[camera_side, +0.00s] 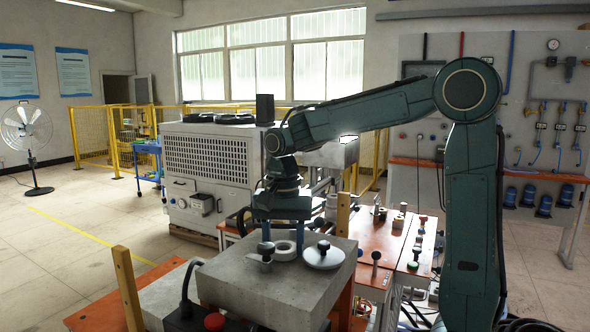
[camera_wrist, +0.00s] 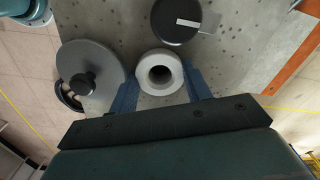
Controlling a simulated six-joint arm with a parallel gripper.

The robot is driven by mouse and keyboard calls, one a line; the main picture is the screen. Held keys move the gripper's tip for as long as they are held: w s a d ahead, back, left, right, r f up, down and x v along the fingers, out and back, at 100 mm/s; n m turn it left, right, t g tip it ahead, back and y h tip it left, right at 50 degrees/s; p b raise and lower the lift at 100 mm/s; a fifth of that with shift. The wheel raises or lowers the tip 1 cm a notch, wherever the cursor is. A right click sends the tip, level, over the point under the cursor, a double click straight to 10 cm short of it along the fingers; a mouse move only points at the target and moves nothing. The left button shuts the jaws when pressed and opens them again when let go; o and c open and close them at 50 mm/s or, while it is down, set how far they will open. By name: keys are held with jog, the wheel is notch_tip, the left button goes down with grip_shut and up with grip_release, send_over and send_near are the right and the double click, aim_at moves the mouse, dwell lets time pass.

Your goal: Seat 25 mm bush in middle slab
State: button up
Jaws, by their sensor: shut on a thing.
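The bush is a pale grey-white ring with a dark bore (camera_wrist: 160,72), between my gripper's two blue fingers in the wrist view. My gripper (camera_wrist: 160,80) is shut on it, one finger on each side. In the side view the white bush (camera_side: 285,251) shows at the top of the near grey slab (camera_side: 275,295), below my gripper (camera_side: 284,238). The slab's speckled top (camera_wrist: 235,62) also fills much of the wrist view. The bush looks upright and at or very near the slab's top. I cannot tell whether any of it is inside a hole, which is hidden.
A grey disc with a black knob (camera_side: 323,256) lies close to the right of the bush in the side view. A dark-knobbed post (camera_side: 266,255) stands close to its left. An orange bench (camera_side: 385,240) with small fittings is behind. A wooden post (camera_side: 128,290) rises at front left.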

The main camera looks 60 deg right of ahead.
jog(key=o, duration=1.2)
jog(key=shift+c, duration=0.2)
jog(key=shift+f, duration=0.1)
notch_tip(320, 180, up, 14)
jog(key=shift+f, duration=0.15)
dwell(0.7)
jog(key=shift+f, duration=5.8)
